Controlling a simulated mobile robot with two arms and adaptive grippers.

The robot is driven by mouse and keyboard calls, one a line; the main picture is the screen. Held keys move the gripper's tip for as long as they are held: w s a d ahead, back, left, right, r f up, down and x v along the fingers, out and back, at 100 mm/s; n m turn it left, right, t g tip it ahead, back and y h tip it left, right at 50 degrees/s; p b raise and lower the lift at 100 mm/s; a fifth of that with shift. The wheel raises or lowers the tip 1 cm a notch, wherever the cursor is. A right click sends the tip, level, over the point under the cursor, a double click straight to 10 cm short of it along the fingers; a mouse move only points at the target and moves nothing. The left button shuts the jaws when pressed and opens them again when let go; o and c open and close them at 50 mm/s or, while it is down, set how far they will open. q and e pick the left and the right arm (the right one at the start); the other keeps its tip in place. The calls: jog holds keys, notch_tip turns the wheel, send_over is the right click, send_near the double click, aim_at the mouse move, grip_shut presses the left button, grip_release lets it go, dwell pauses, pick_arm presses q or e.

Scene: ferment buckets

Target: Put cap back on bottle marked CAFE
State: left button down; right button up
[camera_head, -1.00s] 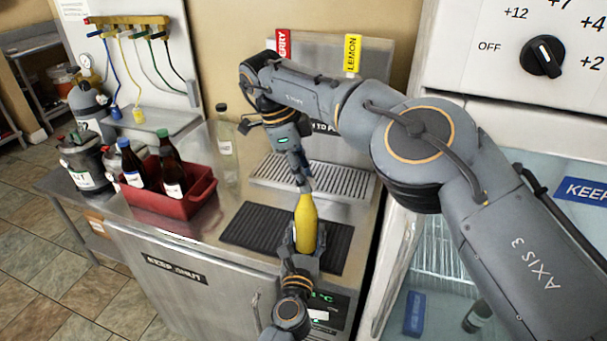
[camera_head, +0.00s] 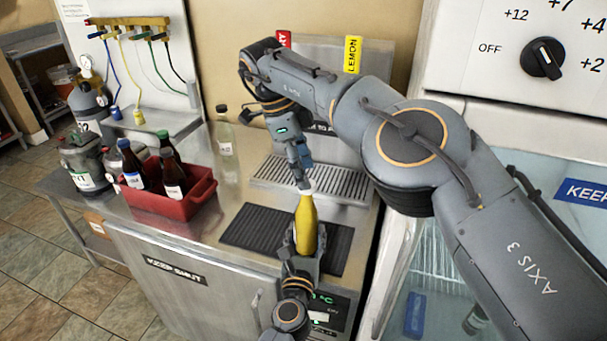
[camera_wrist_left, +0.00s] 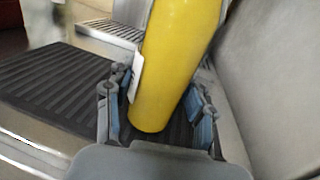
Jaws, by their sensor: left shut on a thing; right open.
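A yellow bottle (camera_head: 306,226) is over the black ribbed mat (camera_head: 258,228). No CAFE marking is readable on it; a white label edge shows in the left wrist view. My left gripper (camera_head: 303,258) is shut around its lower body, which also fills the middle of the left wrist view (camera_wrist_left: 172,70). A small white cap-like piece (camera_head: 305,191) shows at the bottle's mouth. My right gripper (camera_head: 302,183) is open just above the mouth, its fingertips close to the white piece. I cannot tell whether they touch it or how squarely it sits.
A red crate (camera_head: 190,205) with dark bottles stands at the left of the counter. A clear bottle (camera_head: 225,138) stands behind it. A drip grille (camera_head: 330,184) lies behind the mat. The fridge (camera_head: 530,170) is at the right.

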jog(key=shift+r, duration=1.2)
jog(key=o, duration=0.6)
pick_arm(q)
jog(key=shift+c, duration=2.1)
grip_release()
jog(key=shift+s, duration=0.1)
jog(key=s+a, duration=0.1)
jog(key=s, duration=1)
jog(key=shift+s+a, duration=0.2)
jog(key=shift+s, duration=0.2)
